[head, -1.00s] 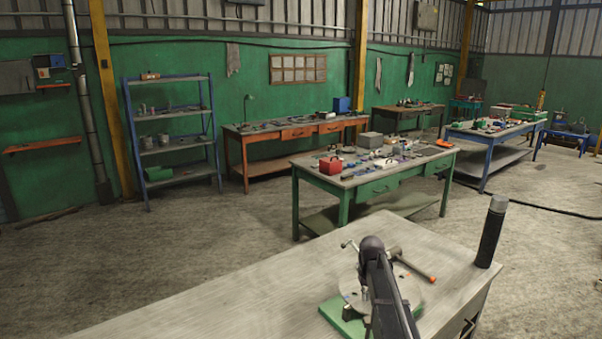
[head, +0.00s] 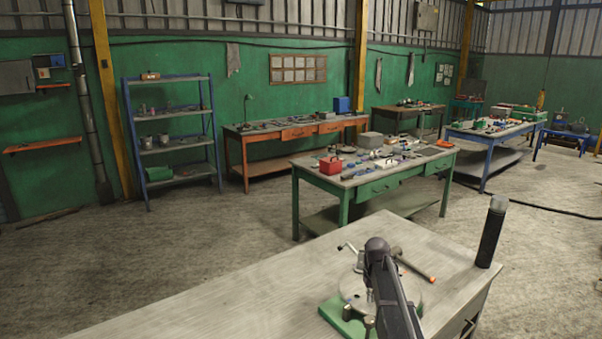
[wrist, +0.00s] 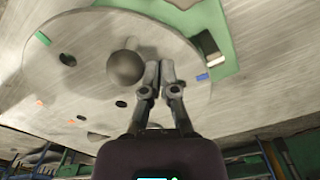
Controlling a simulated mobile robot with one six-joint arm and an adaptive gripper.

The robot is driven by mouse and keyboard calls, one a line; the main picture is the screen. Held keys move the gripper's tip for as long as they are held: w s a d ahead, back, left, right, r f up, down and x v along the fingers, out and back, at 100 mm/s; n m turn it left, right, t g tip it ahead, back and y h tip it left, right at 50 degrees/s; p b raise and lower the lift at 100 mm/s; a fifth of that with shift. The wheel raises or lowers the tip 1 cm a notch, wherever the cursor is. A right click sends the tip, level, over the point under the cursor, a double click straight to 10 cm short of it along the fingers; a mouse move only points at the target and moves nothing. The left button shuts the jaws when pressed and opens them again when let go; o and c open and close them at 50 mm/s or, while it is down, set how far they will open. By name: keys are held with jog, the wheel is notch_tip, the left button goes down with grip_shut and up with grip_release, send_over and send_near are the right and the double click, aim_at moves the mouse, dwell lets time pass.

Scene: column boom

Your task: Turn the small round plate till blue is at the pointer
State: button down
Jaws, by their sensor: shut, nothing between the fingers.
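The small round grey plate (wrist: 80,85) lies on a green base (wrist: 225,30) on the bench; both show in the head view, the plate (head: 412,292) partly behind my arm. A blue mark (wrist: 203,77) is at the plate's right edge in the wrist view, a green mark (wrist: 43,38) at its left. A black-and-white block (wrist: 209,46), perhaps the pointer, is on the base close to the blue mark, a little apart from it. A round dark knob (wrist: 125,68) stands on the plate. My gripper (wrist: 159,64) is shut and empty right beside the knob; contact is unclear.
A dark upright cylinder (head: 491,232) stands at the bench's right edge. The bench's left part (head: 230,300) is clear. A green table (head: 365,180) with several items stands behind.

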jog(key=shift+s+d, duration=0.1)
jog(key=shift+d, duration=0.15)
dwell(0.4)
jog(key=shift+s+d, duration=0.15)
jog(key=shift+d, duration=0.15)
jog(key=shift+w+a, duration=0.2)
jog(key=shift+a, duration=0.3)
dwell(0.5)
notch_tip(320, 180, up, 9)
jog(key=p, duration=0.9)
dwell(0.5)
jog(key=shift+s, duration=0.1)
